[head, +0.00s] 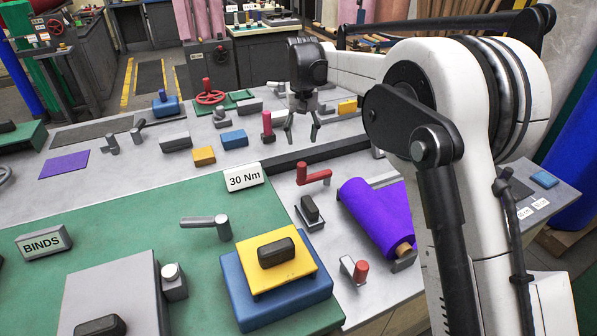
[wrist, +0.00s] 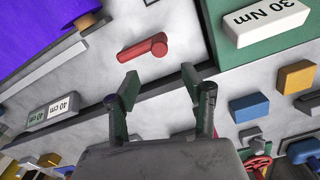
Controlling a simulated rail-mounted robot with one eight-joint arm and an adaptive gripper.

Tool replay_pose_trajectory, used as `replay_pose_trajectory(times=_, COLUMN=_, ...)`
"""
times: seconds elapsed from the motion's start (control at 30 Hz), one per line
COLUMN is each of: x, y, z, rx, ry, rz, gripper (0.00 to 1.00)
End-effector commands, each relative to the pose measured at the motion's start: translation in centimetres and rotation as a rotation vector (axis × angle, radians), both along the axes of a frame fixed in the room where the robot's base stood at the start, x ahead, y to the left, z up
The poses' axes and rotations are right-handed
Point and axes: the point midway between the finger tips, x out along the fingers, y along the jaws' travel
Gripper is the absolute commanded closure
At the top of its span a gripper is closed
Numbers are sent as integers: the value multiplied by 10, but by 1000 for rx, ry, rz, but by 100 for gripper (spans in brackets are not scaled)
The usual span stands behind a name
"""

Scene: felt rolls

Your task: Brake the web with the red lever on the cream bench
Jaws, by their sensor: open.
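The red lever (head: 314,175) lies on the pale bench top (head: 283,192), just left of the purple felt roll (head: 376,214). In the wrist view the lever (wrist: 143,47) shows whole, beyond my fingertips. My gripper (head: 301,130) hangs over the far side of the dark rail, behind the lever, with its fingers pointing down. In the wrist view the gripper (wrist: 161,84) is open with nothing between its fingers. The lever is apart from both fingers. The roll also shows in the wrist view (wrist: 40,28).
The dark rail (head: 318,153) crosses the bench between gripper and lever. A "30 Nm" block (head: 243,178) stands left of the lever. A small black-handled block (head: 310,212) and a red-knobbed crank (head: 357,269) are nearer. A pink post (head: 267,125) stands left of my gripper.

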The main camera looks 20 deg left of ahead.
Motion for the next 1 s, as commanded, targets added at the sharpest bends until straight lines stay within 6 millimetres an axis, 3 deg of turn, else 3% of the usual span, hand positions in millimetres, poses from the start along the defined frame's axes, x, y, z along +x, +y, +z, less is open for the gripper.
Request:
replay_pose_trajectory(times=0.17, x=0, y=0, z=-18, rx=0, ry=0, rz=0, gripper=56)
replay_pose_trajectory(times=0.7, x=0, y=0, z=-112, rx=0, ry=0, rz=-1, gripper=56)
replay_pose_trajectory(times=1.0, x=0, y=0, z=-135, rx=0, ry=0, rz=-1, gripper=56)
